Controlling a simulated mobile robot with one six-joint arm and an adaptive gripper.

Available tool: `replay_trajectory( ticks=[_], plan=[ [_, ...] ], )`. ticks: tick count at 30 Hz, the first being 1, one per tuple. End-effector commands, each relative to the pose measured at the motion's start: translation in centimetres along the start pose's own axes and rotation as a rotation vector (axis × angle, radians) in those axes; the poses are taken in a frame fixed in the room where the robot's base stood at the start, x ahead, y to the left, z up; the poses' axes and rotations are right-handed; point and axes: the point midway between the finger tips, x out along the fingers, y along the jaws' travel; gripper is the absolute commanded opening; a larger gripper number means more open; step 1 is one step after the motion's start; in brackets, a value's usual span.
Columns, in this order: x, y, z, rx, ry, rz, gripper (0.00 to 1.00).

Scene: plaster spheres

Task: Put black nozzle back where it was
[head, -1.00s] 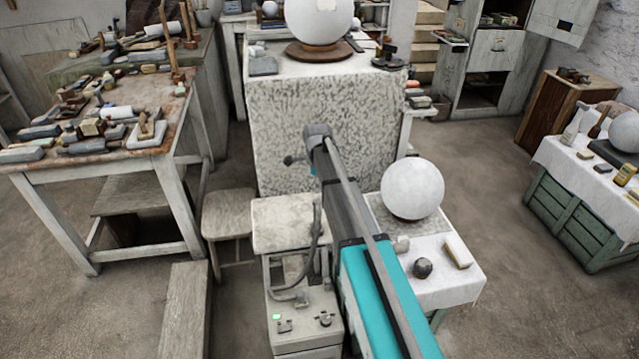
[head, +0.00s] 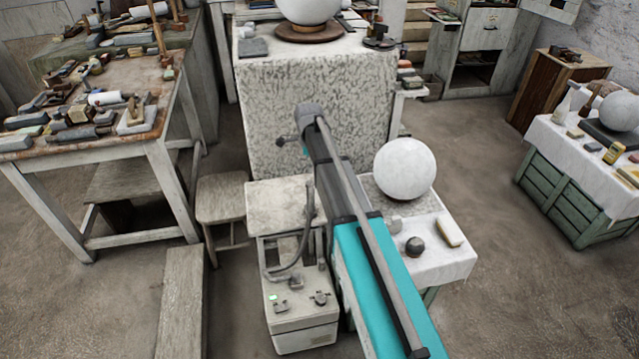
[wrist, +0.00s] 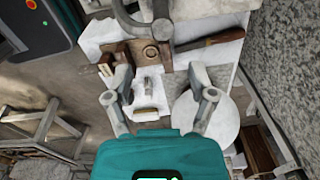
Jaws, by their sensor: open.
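I cannot pick out the black nozzle for certain in either view. In the head view, a dark hose (head: 306,232) loops up from a pale machine (head: 298,310) just left of my arm; whether its end is the nozzle I cannot tell. My gripper (wrist: 163,97) shows in the wrist view, its two grey fingers wide apart with nothing held between them. Beyond the fingers is a cluttered white surface with a small pale brush-like piece (wrist: 149,108). In the head view my gripper is hidden behind my arm.
A white sphere (head: 405,169) stands on the small table right of my arm, with a dark round piece (head: 414,246) and a pale block (head: 450,231). A large speckled block (head: 270,115) stands ahead. A cluttered workbench (head: 150,75) is at left. Floor is open at right.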

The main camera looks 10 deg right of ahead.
Motion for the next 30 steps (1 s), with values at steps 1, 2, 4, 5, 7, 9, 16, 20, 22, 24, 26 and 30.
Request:
replay_trajectory(
  ticks=[1, 2, 4, 5, 7, 9, 16, 20, 22, 24, 26, 30],
  plan=[
    [0.0, 0.4, -0.1, -0.014, 0.0, 0.0, 0.72],
    [0.0, 0.7, -0.1, -0.026, 0.0, 0.0, 0.72],
    [0.0, 1.5, -0.3, -0.067, 0.0, 0.001, 0.72],
    [0.0, 1.9, -0.3, -0.09, 0.0, 0.001, 0.72],
    [-0.1, 3.2, -0.6, -0.156, 0.0, 0.002, 0.72],
    [-0.1, 4.7, -0.8, -0.239, 0.0, 0.003, 0.72],
    [-0.2, 10.5, -1.8, -0.574, 0.0, 0.007, 0.72],
    [-0.3, 13.8, -2.4, -0.774, -0.001, 0.009, 0.72],
    [-0.3, 15.5, -2.7, -0.88, -0.002, 0.01, 0.72],
    [-0.3, 17.3, -3.0, -0.988, -0.003, 0.012, 0.72],
    [-0.4, 18.8, -3.2, -1.079, -0.004, 0.013, 0.72],
    [-0.4, 22.4, -3.8, -1.293, -0.007, 0.015, 0.72]
  ],
)
